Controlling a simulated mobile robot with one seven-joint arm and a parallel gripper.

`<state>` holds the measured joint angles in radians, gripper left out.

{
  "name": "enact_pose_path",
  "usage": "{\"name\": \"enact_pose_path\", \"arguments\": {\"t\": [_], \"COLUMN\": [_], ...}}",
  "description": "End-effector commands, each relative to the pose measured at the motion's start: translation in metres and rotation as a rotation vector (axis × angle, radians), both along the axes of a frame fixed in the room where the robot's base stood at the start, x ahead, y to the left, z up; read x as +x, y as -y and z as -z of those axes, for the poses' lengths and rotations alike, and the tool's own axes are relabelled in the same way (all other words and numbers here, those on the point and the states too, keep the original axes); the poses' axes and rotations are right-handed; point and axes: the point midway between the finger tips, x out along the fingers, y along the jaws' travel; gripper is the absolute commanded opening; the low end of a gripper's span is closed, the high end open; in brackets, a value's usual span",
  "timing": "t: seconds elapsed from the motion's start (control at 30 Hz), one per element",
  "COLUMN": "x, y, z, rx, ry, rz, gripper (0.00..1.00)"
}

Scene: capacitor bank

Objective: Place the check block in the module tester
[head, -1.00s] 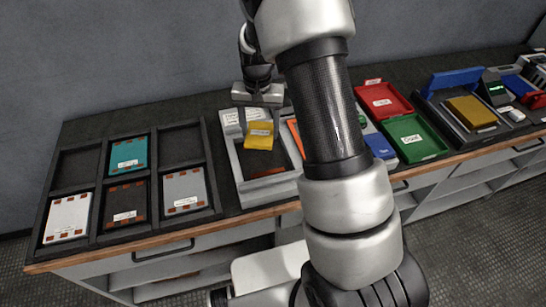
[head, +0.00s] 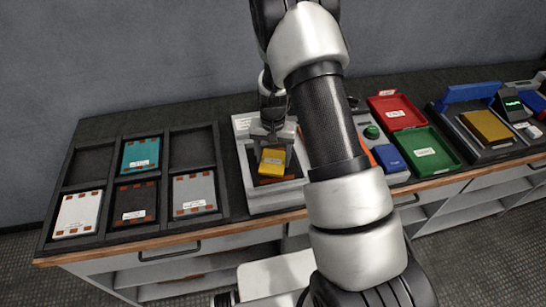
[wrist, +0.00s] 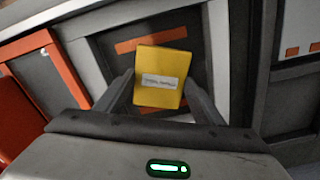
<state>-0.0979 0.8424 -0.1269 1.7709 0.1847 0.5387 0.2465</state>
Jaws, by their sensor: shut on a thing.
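A yellow block (head: 271,161) with a white label is held in my gripper (head: 271,148); the label is too small to read. The wrist view shows the block (wrist: 160,65) between the two fingers (wrist: 160,90), one on each side. Below it is a light grey station (head: 277,200) with a dark recess and orange-brown contact strips (wrist: 150,40). The block is over this recess, slightly turned relative to its walls in the wrist view. I cannot tell whether it touches the floor. My arm hides the station's right side in the head view.
To the right are a red tray (head: 396,112), a green tray (head: 423,150), a blue block (head: 391,157) and a blue-lidded device (head: 470,92) with a gold block (head: 486,127).

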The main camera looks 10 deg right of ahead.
Motion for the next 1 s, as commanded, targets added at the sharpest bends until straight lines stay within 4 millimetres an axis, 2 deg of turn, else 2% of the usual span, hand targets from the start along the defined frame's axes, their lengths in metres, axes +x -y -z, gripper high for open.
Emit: {"name": "enact_pose_path", "arguments": {"t": [0.2,0.23,0.33,0.6,0.73,0.87,1.0], "x": [0.0,0.0,0.0,0.0,0.0,0.001,0.002], "y": [0.0,0.0,0.0,0.0,0.0,0.0,0.0], "z": [0.004,0.004,0.003,0.002,-0.005,-0.025,-0.057], "rx": [0.0,0.0,0.0,0.0,0.001,0.001,0.0], "ry": [0.001,0.0,0.0,0.0,0.001,0.004,0.005], "rz": [0.0,0.0,0.0,0.0,0.0,0.0,0.0], "gripper": [0.29,0.64,0.81,0.81,0.81,0.81,0.81]}}
